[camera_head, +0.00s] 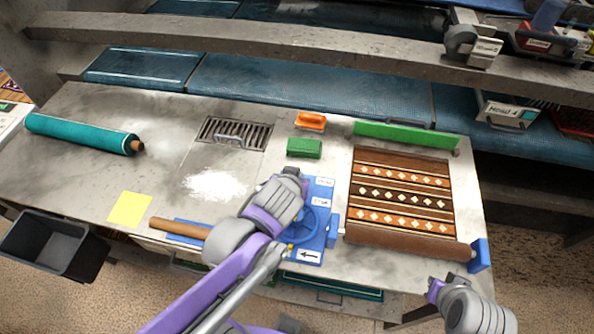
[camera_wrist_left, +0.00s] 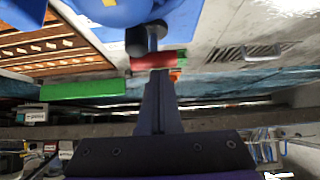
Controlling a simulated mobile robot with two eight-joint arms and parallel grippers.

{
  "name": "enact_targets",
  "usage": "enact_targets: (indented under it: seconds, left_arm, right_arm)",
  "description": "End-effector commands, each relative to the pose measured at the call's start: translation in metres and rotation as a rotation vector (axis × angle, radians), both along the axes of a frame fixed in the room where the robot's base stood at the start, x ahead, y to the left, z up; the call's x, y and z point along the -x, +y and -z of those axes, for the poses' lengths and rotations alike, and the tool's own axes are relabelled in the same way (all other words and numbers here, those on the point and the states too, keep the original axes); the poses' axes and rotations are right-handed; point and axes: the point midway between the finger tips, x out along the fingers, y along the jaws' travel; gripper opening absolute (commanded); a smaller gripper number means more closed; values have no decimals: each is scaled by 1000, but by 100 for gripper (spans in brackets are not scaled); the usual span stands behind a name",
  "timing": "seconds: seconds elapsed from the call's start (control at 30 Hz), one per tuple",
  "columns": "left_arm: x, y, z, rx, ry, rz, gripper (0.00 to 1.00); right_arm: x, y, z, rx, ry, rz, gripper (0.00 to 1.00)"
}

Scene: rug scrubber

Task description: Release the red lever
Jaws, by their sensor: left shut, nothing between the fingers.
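The red lever (camera_wrist_left: 150,61) shows in the left wrist view as a short red bar beside a dark knob on the blue machine. My left gripper (camera_wrist_left: 160,78) is shut and empty, its fingertips right at the lever; I cannot tell whether they touch it. In the head view my left gripper (camera_head: 291,175) is over the blue control panel (camera_head: 321,190), and the arm hides the lever. The blue handwheel (camera_head: 308,225) is partly hidden by my left arm. My right gripper (camera_head: 437,288) is at the lower right, away from the panel; its fingers are unclear.
A patterned brown rug (camera_head: 401,196) lies right of the panel, with a green bar (camera_head: 405,134) behind it. A green brush (camera_head: 304,148), an orange brush (camera_head: 311,120) and a drain grate (camera_head: 234,134) are behind the gripper. A rolled teal rug (camera_head: 80,133) lies at left.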

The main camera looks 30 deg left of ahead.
Motion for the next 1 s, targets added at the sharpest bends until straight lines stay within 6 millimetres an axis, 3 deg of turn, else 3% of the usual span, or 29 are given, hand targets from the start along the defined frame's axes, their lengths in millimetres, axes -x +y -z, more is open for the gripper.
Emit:
enact_targets:
  seconds: [0.8, 1.0]
  left_arm:
    - [3, 0, 5, 3, 8, -2, 0]
    - [-9, 0, -6, 3, 4, -1, 0]
  right_arm:
    - [0, 0, 0, 0, 0, 0, 0]
    - [-2, 0, -5, 0, -4, 0, 0]
